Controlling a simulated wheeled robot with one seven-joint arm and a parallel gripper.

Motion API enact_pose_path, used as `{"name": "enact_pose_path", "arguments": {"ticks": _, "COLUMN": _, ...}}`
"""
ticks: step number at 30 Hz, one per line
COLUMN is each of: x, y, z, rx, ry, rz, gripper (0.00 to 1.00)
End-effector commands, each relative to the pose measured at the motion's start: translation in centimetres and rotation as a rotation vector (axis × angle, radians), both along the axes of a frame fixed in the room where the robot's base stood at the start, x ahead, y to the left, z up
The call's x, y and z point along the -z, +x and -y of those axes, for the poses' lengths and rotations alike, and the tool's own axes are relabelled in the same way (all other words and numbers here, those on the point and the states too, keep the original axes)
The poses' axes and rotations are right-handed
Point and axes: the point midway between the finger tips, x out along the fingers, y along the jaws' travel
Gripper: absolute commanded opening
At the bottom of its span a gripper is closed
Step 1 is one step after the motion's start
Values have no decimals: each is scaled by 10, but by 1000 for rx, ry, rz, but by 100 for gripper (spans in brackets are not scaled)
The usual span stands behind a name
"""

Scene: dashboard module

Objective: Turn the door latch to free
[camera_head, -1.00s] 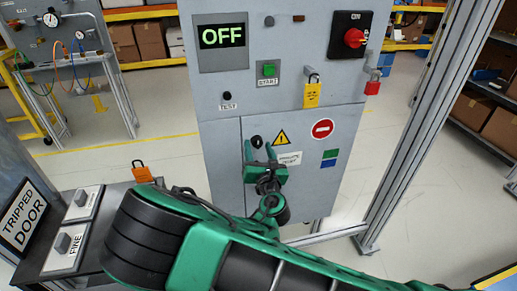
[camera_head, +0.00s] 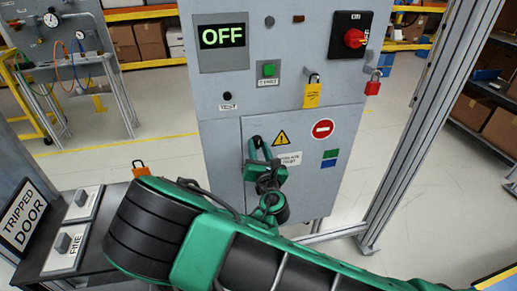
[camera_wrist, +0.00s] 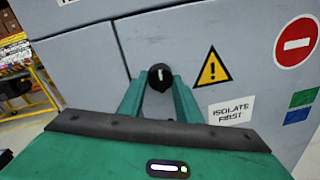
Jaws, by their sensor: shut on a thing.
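The door latch is a small round black knob with a pale line on it, near the top left of the cabinet door (camera_head: 290,190). In the wrist view the latch (camera_wrist: 160,76) sits between the two green fingertips of my gripper (camera_wrist: 158,84), and its line stands nearly upright. In the head view my gripper (camera_head: 257,145) reaches the door from below, with its fingers closed at the latch. The fingers and wrist partly hide the latch there.
A screen (camera_head: 222,36) above reads OFF. A red rotary switch (camera_head: 354,38), a yellow tag (camera_head: 312,95) and a red padlock (camera_head: 373,86) are at the upper right. A metal post (camera_head: 425,120) stands right of the cabinet. A bench with a TRIPPED DOOR sign (camera_head: 24,216) is at left.

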Motion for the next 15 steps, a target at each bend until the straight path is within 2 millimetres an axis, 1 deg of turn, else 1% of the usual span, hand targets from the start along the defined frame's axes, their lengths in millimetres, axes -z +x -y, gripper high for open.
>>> {"name": "enact_pose_path", "arguments": {"ticks": 8, "x": 0, "y": 0, "z": 1, "rx": 3, "ry": 210, "rz": -62, "gripper": 9}}
{"name": "enact_pose_path", "arguments": {"ticks": 15, "x": -1, "y": 0, "z": 1, "rx": 4, "ry": 430, "rz": -124, "gripper": 9}}
